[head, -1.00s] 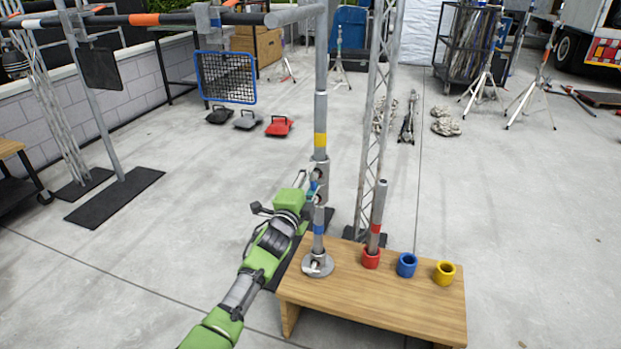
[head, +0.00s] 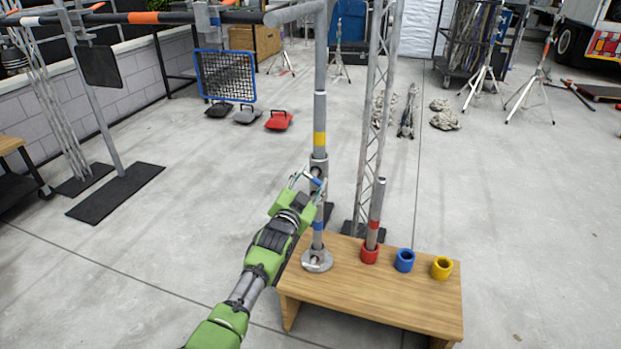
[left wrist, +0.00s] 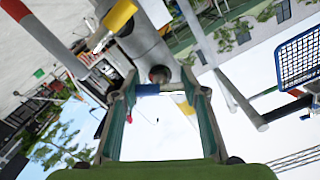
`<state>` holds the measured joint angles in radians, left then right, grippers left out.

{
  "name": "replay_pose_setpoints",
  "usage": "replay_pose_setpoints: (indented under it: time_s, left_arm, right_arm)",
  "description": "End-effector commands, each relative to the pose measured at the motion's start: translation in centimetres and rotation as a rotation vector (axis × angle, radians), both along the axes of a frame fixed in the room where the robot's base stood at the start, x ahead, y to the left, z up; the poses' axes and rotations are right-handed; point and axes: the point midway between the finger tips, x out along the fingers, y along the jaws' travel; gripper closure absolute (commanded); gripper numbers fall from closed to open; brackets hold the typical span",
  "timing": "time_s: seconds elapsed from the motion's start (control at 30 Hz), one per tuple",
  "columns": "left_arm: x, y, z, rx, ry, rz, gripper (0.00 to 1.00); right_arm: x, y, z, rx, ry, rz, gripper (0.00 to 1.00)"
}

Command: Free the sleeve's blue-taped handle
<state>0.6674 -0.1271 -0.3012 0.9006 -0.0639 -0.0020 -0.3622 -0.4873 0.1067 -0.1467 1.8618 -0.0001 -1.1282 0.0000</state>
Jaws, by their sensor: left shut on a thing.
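A grey upright pole (head: 320,105) with a yellow band carries a grey sleeve (head: 319,164), partly hidden behind the gripper. The sleeve's blue-taped handle (head: 317,183) sticks out from it. My left gripper (head: 308,178) is at the sleeve, its fingers closed around the handle. In the left wrist view the blue tape (left wrist: 147,89) lies between the two fingertips, against the grey tube (left wrist: 143,42). The handle's far end and how it sits in the sleeve are partly hidden. My right gripper is not in view.
A wooden bench (head: 375,298) stands below, bearing a round grey base (head: 317,261) and red (head: 370,254), blue (head: 405,261) and yellow (head: 441,267) cups. A grey rod (head: 376,212) stands in the red cup. A lattice truss (head: 371,110) rises close behind.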

Motion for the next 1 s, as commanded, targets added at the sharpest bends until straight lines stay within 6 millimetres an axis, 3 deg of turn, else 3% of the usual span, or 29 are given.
replay_pose_setpoints:
  time_s: [0.33,0.87,0.9,0.97,1.0]
  left_arm:
    - [-0.05,-0.08,-0.17,-0.135,0.046,0.0,0.81]
    - [-0.05,-0.09,-0.19,-0.158,0.054,0.0,0.81]
    - [-0.05,-0.09,-0.19,-0.158,0.054,0.0,0.57]
    - [-0.05,-0.09,-0.19,-0.157,0.053,0.0,0.42]
    - [-0.05,-0.08,-0.18,-0.157,0.053,0.0,0.42]
  right_arm:
    - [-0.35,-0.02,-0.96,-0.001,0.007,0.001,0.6]
    - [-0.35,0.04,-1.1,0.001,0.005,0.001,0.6]
    - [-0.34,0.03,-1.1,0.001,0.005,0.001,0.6]
    - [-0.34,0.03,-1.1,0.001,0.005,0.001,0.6]
    - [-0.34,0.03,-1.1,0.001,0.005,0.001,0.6]
